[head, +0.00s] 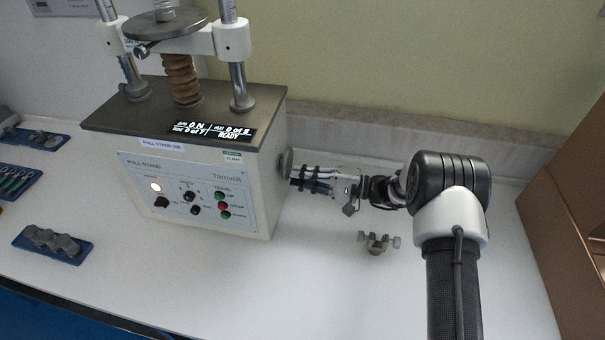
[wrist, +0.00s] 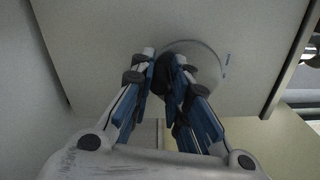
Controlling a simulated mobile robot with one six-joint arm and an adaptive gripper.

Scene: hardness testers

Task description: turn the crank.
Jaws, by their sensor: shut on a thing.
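The pull stand (head: 200,190) is a white machine with a dark top plate, on the white bench. Its crank is a grey disc (head: 284,163) on the right side wall; in the wrist view the disc (wrist: 208,66) is pale and round, with a dark knob (wrist: 161,75) near its edge. My gripper (head: 294,177) reaches in from the right, at the disc. In the wrist view my gripper (wrist: 165,62) has its blue-padded fingers on either side of the dark knob, shut on it. The fingers hide part of the knob and disc.
A small grey clamp (head: 377,243) stands on the bench below my arm. Blue trays with parts (head: 52,245) lie at the left. A brown box (head: 570,220) stands at the right edge.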

